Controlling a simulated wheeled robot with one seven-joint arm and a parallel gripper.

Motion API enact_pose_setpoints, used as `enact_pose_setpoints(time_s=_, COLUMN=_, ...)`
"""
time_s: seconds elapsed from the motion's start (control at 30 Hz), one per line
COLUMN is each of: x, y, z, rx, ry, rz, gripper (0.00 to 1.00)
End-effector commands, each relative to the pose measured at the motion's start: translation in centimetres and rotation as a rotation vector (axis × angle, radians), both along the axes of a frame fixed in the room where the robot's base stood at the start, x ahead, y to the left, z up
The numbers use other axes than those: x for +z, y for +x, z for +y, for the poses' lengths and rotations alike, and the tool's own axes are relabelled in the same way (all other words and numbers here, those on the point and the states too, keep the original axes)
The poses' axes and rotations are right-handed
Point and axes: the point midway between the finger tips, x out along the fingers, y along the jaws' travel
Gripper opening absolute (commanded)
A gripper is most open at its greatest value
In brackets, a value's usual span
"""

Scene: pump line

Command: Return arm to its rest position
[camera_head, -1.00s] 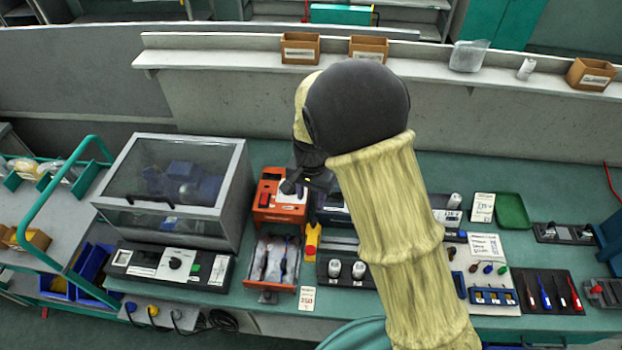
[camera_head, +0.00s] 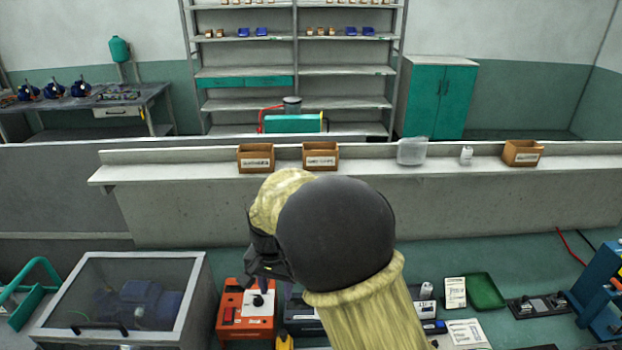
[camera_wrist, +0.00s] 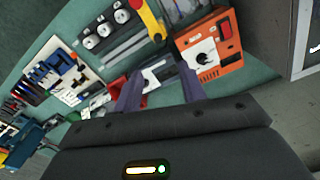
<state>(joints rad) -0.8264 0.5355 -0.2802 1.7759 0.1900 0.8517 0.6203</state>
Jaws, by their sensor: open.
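My arm, in a yellowish sleeve with a dark rounded joint, rises from the bottom centre of the head view. My gripper (camera_head: 266,283) hangs on the left side of that joint, near the orange box with a white top and black knob (camera_head: 246,310). In the wrist view my gripper (camera_wrist: 158,78) shows two dark purple fingers spread apart with nothing between them. The orange box (camera_wrist: 208,50) lies beyond the right finger there, apart from it. My arm hides part of the bench in the head view.
A clear-lidded case (camera_head: 122,300) stands left of the orange box. A ledge (camera_head: 200,179) with cardboard boxes (camera_head: 256,158) runs behind the green bench (camera_head: 500,263). A green tray (camera_head: 484,291) and a blue device (camera_head: 598,290) are at right. Above the ledge is free room.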

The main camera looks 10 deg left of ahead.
Motion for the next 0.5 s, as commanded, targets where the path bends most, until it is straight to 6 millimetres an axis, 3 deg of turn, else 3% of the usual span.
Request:
enact_pose_setpoints(time_s=0.17, x=0.4, y=0.4, z=-3.1, rx=-0.004, ry=0.013, rz=-0.01, gripper=0.41)
enact_pose_setpoints(time_s=0.33, x=1.1, y=0.0, z=-10.0, rx=0.008, ry=0.033, rz=-0.044, gripper=0.41)
enact_pose_setpoints(time_s=0.5, x=1.6, y=-1.9, z=-17.0, rx=0.042, ry=0.042, rz=-0.097, gripper=0.41)
